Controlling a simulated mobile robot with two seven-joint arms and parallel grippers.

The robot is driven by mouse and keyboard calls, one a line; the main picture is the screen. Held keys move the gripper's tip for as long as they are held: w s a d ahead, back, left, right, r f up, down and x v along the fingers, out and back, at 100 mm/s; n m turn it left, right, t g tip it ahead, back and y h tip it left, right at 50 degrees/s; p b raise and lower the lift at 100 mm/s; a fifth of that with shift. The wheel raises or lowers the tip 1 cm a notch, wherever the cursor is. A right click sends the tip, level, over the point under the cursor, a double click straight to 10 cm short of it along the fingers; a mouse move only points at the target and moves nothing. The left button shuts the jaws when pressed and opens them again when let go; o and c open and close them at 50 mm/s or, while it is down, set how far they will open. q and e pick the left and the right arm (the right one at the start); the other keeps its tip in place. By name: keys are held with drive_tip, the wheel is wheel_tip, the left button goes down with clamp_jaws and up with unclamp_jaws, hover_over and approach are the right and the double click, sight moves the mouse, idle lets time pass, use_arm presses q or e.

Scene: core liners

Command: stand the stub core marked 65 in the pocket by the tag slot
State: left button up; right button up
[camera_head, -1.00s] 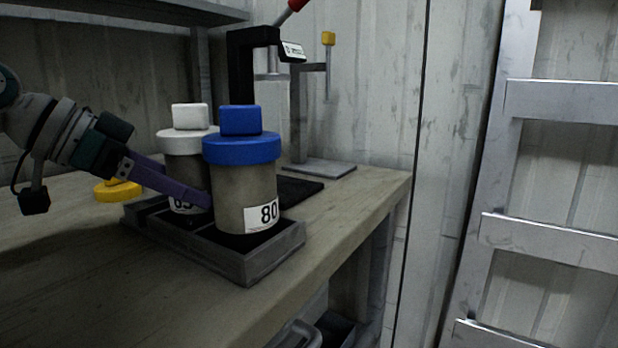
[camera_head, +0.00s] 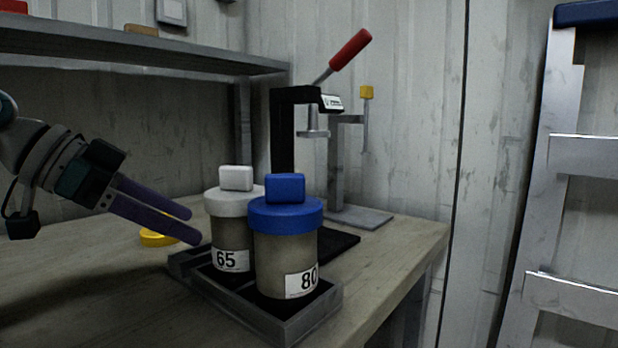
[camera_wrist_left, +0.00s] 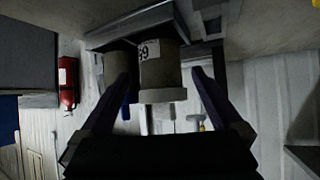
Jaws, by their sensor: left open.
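The stub core marked 65 (camera_head: 231,259), grey-brown with a white lid and knob, stands upright in the dark tray (camera_head: 312,326). The core marked 80 (camera_head: 285,262), with a blue lid, stands in the tray just right of it and nearer, partly overlapping it. My left gripper (camera_head: 193,226) is open and empty, its purple fingers pointing at core 65 from the left, with a small gap. In the left wrist view, core 65 (camera_wrist_left: 160,67) appears upside down between the spread fingers (camera_wrist_left: 160,78). The cores hide much of the tray's pockets; I cannot make out the tag slot.
A yellow lid-like piece (camera_head: 158,236) lies on the bench behind the fingers. A black press with a red lever (camera_head: 350,55) and a grey stand (camera_head: 340,180) are at the back. A dark mat (camera_head: 340,243) lies behind the tray. A shelf (camera_head: 150,60) runs above.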

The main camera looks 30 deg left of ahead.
use_arm(q)
drive_tip(key=shift+p+v, duration=0.45)
drive_tip(key=shift+v, duration=1.85)
drive_tip(key=s+d+f+g+p, duration=0.1)
drive_tip(key=s+d+g+p, duration=0.1)
drive_tip(key=s+d+p, duration=0.1)
drive_tip(key=s+d+f+g+y+p, duration=0.1)
drive_tip(key=s+d+f+g+p, duration=0.1)
drive_tip(key=p, duration=0.3)
drive_tip(key=s+d+f+n+g+p, duration=0.1)
drive_tip(key=s+d+f+p, duration=0.1)
drive_tip(key=s+d+p, duration=0.2)
drive_tip(key=shift+s+d+f+g+y+p, duration=0.2)
drive_tip(key=shift+s+d+g+y+p, duration=0.05)
drive_tip(key=shift+d+g+y+p, duration=0.2)
drive_tip(key=d+p, duration=0.1)
drive_tip(key=s+d, duration=0.1)
drive_tip(key=s+d+p, duration=0.1)
drive_tip(key=shift+d+r+g+y+p, duration=0.1)
drive_tip(key=shift+r+g+y+p, duration=0.25)
drive_tip(key=shift+r, duration=0.05)
drive_tip(key=s+d+r+n+y+p, duration=0.2)
drive_tip(key=d+r+n+p, duration=0.1)
drive_tip(key=d+r+p, duration=0.7)
wheel_tip(320, 180, up, 36)
drive_tip(key=a+p, duration=0.2)
drive_tip(key=p, duration=3.3)
drive_tip(key=shift+r+m, duration=0.15)
drive_tip(key=shift+m, duration=0.15)
